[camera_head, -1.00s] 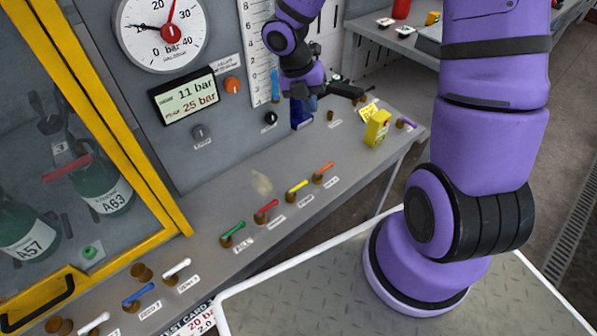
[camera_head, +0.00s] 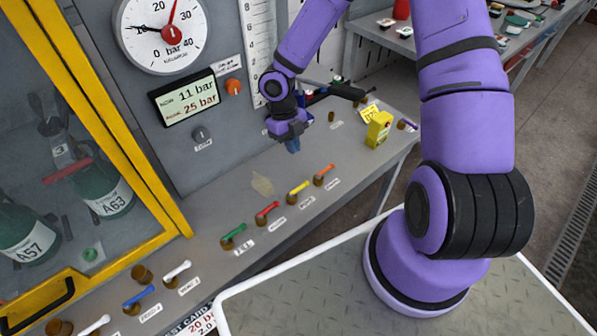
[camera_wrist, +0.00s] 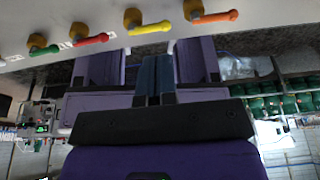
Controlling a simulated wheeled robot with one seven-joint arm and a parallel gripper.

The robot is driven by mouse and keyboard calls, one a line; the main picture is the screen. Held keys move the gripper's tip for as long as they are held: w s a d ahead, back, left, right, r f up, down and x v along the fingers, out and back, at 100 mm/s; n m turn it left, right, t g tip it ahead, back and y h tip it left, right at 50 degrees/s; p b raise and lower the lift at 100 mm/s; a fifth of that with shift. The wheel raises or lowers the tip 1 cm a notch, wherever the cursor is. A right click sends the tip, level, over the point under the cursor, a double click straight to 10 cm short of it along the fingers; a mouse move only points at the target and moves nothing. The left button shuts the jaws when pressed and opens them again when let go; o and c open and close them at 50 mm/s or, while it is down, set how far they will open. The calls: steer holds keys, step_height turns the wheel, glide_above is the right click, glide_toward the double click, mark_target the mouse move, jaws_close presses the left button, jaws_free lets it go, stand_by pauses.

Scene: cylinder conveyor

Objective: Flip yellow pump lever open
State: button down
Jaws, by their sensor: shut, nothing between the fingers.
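The yellow lever (camera_head: 298,187) sits on a brass valve on the grey bench, between the red lever (camera_head: 267,209) and the orange lever (camera_head: 325,170). It also shows at the top of the wrist view (camera_wrist: 150,27), lying roughly crosswise there. My gripper (camera_head: 293,146) is above the bench, behind the lever row and apart from the yellow lever. In the wrist view its blue fingers (camera_wrist: 155,78) are together with nothing between them. The text on the label by the yellow lever is too small to read.
A green lever (camera_head: 233,232) continues the row to the left. A yellow box (camera_head: 379,129) stands at the right. The panel with a gauge (camera_head: 163,30) and display (camera_head: 187,98) rises behind the bench. A yellow-framed cabinet (camera_head: 150,185) stands at left.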

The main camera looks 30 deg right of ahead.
mark_target(298, 190)
steer(key=shift+f, duration=0.1)
steer(key=x, duration=1)
